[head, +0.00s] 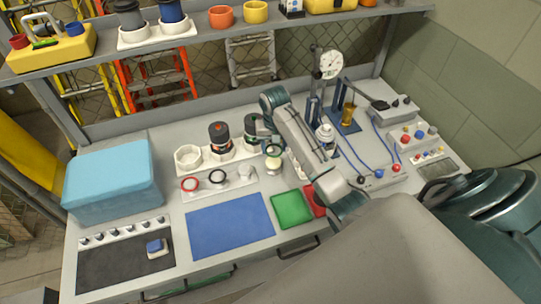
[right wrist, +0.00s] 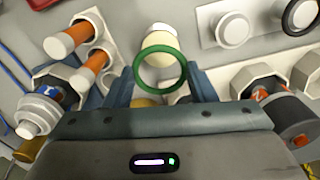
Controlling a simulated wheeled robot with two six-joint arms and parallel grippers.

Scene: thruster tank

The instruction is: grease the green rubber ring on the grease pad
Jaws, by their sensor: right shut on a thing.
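The green rubber ring (head: 276,149) is held by my right gripper (head: 268,139), which comes in over the bench from the right. In the right wrist view the ring (right wrist: 160,88) sits between the two fingers (right wrist: 160,85), its opening facing the camera. A cream, round-topped piece (head: 273,167), perhaps the grease pad, stands just below the ring in the head view. It also shows behind the ring's upper part in the right wrist view (right wrist: 159,41). I cannot tell whether ring and cream piece touch. My left gripper is out of view.
A white strip carries a red ring (head: 190,184), a black ring (head: 217,177) and a bare post (head: 245,171). A blue mat (head: 230,225) and a green tray (head: 291,209) lie in front. A dial gauge (head: 331,65) stands at the back.

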